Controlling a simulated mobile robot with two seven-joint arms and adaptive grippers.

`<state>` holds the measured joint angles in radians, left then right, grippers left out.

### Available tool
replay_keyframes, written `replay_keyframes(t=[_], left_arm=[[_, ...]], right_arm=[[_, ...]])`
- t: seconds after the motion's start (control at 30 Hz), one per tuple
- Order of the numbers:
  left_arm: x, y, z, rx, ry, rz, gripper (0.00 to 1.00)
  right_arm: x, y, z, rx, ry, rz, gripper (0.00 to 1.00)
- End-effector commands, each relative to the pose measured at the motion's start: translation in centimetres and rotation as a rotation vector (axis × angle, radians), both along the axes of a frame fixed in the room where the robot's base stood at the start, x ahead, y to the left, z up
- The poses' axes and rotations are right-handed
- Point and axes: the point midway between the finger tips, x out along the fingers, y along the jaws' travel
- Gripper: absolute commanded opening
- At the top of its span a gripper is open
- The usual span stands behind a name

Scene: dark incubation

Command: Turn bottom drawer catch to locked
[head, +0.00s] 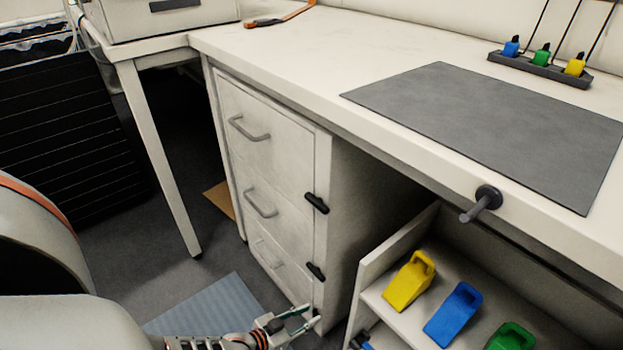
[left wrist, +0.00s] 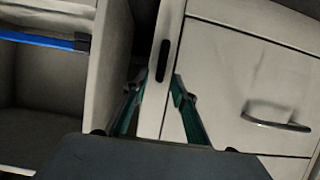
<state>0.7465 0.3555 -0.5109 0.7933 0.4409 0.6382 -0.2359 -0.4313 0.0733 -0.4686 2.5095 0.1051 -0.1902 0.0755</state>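The drawer unit (head: 268,150) stands under the bench, with three handled drawers. Two black catches sit along its right edge; the lower catch (head: 315,271) is by the bottom drawer (head: 278,266), the upper catch (head: 317,203) by the middle one. My left gripper (head: 302,320) is low at the front, just below the lower catch. In the left wrist view a dark oblong catch (left wrist: 163,62) lies along a pale upright strip. The left gripper (left wrist: 160,82) is open there, fingers apart on either side of the strip, tips close to the catch. Contact is unclear. My right gripper is out of view.
An open shelf (head: 375,285) with yellow (head: 410,282), blue (head: 453,315) and green (head: 510,337) pieces stands right of the drawers. A dark knob (head: 484,201) juts from the bench edge. A blue-grey mat (head: 215,306) lies on the floor.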

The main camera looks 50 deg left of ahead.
Motion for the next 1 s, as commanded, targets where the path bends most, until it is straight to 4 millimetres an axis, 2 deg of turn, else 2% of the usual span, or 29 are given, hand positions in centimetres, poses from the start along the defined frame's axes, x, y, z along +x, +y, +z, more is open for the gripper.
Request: replay_keyframes(t=[0.4, 0.47, 0.5, 0.53, 1.0], left_arm=[[0.87, -0.1, -0.19, -0.001, -0.002, 0.0, 0.26], [0.87, -0.1, -0.19, -0.001, -0.002, 0.0, 0.13], [0.87, -0.1, -0.19, -0.001, -0.002, 0.0, 0.03], [0.86, -0.1, -0.19, -0.001, -0.002, 0.0, 0.0], [0.89, -0.43, -0.13, 0.063, -0.008, 0.004, 0.0]], right_arm=[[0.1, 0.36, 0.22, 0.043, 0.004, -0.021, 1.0], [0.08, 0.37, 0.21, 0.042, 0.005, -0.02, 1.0], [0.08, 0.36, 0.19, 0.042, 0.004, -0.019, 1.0], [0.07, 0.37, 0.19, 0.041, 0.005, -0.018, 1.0], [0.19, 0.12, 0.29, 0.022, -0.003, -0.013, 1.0]])
